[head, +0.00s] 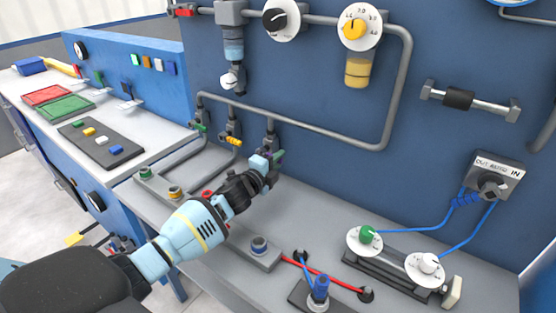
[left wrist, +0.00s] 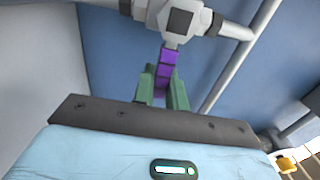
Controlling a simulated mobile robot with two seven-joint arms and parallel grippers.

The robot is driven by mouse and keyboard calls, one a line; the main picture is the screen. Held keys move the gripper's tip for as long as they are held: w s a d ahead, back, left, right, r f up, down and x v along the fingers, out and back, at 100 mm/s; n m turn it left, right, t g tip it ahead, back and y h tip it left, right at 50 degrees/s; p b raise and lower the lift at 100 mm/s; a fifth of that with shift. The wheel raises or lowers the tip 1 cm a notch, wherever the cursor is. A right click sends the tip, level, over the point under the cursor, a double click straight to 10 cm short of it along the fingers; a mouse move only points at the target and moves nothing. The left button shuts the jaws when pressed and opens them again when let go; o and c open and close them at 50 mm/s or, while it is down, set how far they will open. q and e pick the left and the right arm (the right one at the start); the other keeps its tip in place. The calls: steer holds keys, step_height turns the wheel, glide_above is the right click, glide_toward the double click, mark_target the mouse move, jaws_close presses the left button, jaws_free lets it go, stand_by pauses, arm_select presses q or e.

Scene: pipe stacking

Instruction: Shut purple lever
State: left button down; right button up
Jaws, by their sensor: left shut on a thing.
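The purple lever (left wrist: 167,66) hangs from a grey valve body (left wrist: 180,18) on a pipe in the left wrist view. My left gripper (left wrist: 163,88) has its green fingers closed around the lower part of the lever. In the head view my left gripper (head: 275,163) is at the third valve (head: 270,133) on the low pipe, against the blue panel. There the gripper and wrist hide most or all of the lever. My right gripper is in neither view.
Valves with a green lever (head: 200,127) and a yellow lever (head: 234,141) hang left of my gripper. A grey bench with fittings (head: 259,244), red and blue hoses and two white dials (head: 364,240) lies below. A grey pipe (head: 340,137) runs along the panel.

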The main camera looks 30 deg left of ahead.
arm_select(q)
steer(key=c, duration=1.4)
jaws_free()
steer(key=shift+c, duration=0.2)
steer(key=shift+s, duration=0.1)
steer(key=s, duration=0.7)
steer(key=shift+s+a, duration=0.35)
